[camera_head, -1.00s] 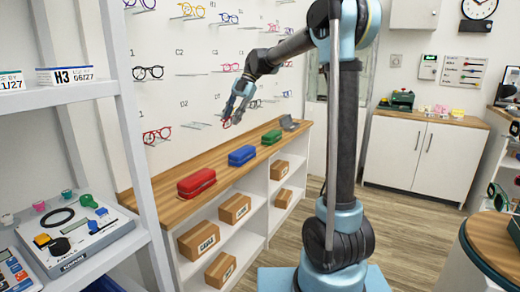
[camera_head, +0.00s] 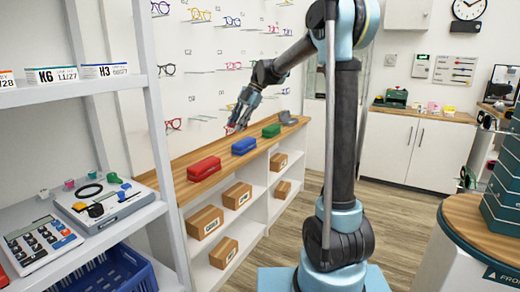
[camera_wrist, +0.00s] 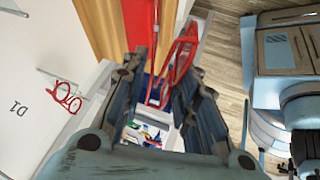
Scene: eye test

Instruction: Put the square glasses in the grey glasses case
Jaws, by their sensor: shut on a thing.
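My gripper (camera_head: 234,128) is above the wooden counter, to the left of the blue case, and it is shut on red-framed glasses. In the wrist view the red glasses (camera_wrist: 184,52) stick out between the fingers, seen edge-on and tilted; I cannot tell clearly whether the lenses are square. The grey glasses case (camera_head: 288,118) stands at the far end of the counter, apart from my gripper. Its lid looks raised; its inside is too small to make out.
A red case (camera_head: 204,168), a blue case (camera_head: 244,146) and a green case (camera_head: 271,131) lie closed along the counter (camera_head: 222,172). More glasses hang on the wall, including a red pair (camera_wrist: 65,97). A shelf unit (camera_head: 130,228) stands near on the left, a round table (camera_head: 478,226) on the right.

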